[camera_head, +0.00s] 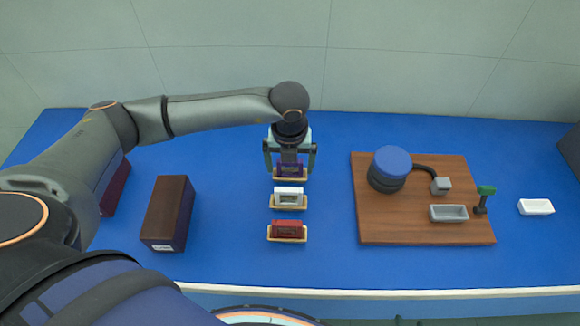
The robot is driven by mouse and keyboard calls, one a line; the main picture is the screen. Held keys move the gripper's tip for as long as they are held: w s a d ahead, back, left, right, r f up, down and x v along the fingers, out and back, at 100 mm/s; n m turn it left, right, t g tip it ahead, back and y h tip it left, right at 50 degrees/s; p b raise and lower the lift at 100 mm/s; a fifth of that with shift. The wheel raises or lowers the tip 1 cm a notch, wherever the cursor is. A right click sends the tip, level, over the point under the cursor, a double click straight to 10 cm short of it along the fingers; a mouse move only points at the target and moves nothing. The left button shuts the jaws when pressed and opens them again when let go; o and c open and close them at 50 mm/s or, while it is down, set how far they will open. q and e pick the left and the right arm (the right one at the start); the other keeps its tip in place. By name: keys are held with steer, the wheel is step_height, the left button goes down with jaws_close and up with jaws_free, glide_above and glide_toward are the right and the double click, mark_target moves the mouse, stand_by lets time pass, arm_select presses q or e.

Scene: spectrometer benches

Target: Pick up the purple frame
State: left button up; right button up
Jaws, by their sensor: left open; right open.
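The purple frame (291,170) stands in a shallow tan holder (290,179), the farthest of three in a column on the blue bench. My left gripper (290,165) reaches over it from behind, pointing down. Its two fingers are open, one to the left and one to the right of the purple frame, with gaps visible on both sides. The upper part of the frame is partly hidden by the gripper. My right gripper is not in view.
A white frame (289,197) and a red frame (287,229) sit in holders nearer me. A brown box (168,213) stands left. A wooden board (400,225) with a blue-topped cylinder (391,163) and grey tray (449,213) lies right. A white dish (536,207) is farther right.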

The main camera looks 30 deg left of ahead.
arm_select(q)
steer(key=c, duration=1.3)
steer(key=shift+r, duration=0.1)
